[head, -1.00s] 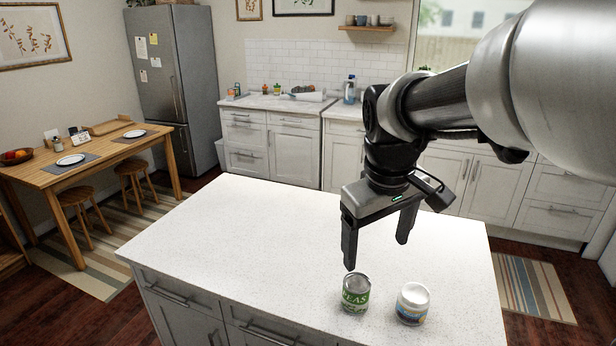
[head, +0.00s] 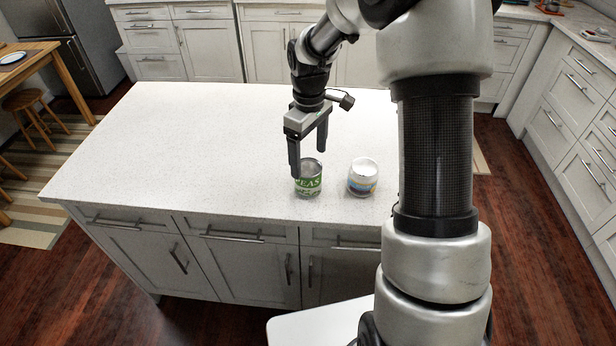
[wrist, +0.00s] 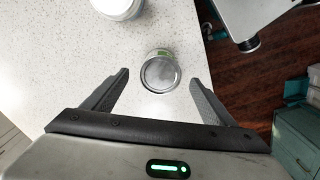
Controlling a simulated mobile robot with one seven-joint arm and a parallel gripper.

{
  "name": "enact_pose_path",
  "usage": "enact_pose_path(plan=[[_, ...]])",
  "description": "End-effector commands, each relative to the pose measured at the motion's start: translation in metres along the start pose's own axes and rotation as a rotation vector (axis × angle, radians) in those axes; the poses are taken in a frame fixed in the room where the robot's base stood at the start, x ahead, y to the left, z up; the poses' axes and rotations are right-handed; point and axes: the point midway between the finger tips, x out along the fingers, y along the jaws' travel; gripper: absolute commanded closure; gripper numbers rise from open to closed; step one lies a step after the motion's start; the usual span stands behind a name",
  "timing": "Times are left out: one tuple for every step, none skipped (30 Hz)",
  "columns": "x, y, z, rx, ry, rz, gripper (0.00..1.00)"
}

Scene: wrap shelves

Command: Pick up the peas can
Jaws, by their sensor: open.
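The peas can (head: 308,179) is a green-labelled metal can standing upright on the white island counter, near its front edge. In the wrist view the can (wrist: 160,73) shows its round metal top, ahead of and between the two fingertips. My gripper (head: 308,160) is open and empty, pointing down just above and behind the can in the head view. In the wrist view the gripper (wrist: 158,75) has one finger on each side of the can, with gaps on both sides. Whether the fingertips reach below the can's rim I cannot tell.
A second can with a white top and a blue and yellow label (head: 363,177) stands close to the right of the peas can. The counter (head: 180,140) is clear to the left. Its front edge lies just before the cans, with wooden floor (head: 210,310) below.

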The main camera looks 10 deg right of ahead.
Motion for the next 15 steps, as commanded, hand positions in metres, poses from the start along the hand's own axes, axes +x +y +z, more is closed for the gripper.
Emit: enact_pose_path(plan=[[0.009,-0.001,0.0,0.0,-0.002,-0.002,0.21],[0.013,0.0,0.0,0.0,-0.001,-0.002,0.21],[0.017,0.0,0.0,0.0,-0.002,-0.002,0.21],[0.02,0.0,0.0,0.0,-0.001,-0.001,0.21],[0.021,0.0,0.0,0.0,-0.001,0.0,0.21],[0.023,0.0,0.0,0.0,0.0,0.001,0.21],[0.025,0.0,0.0,-0.001,0.0,0.001,0.21],[0.026,0.0,0.0,-0.001,-0.001,0.0,0.21],[0.029,-0.001,0.0,-0.001,-0.002,-0.001,0.21],[0.033,-0.001,0.001,-0.001,-0.002,-0.001,0.21],[0.037,-0.001,0.001,-0.001,-0.003,-0.002,0.21],[0.043,-0.002,0.001,-0.001,-0.003,-0.002,0.21],[0.048,-0.002,0.001,0.0,-0.003,-0.003,0.21],[0.053,-0.002,0.0,0.0,-0.003,-0.003,0.21],[0.058,-0.002,0.0,0.0,-0.003,-0.002,0.21]])
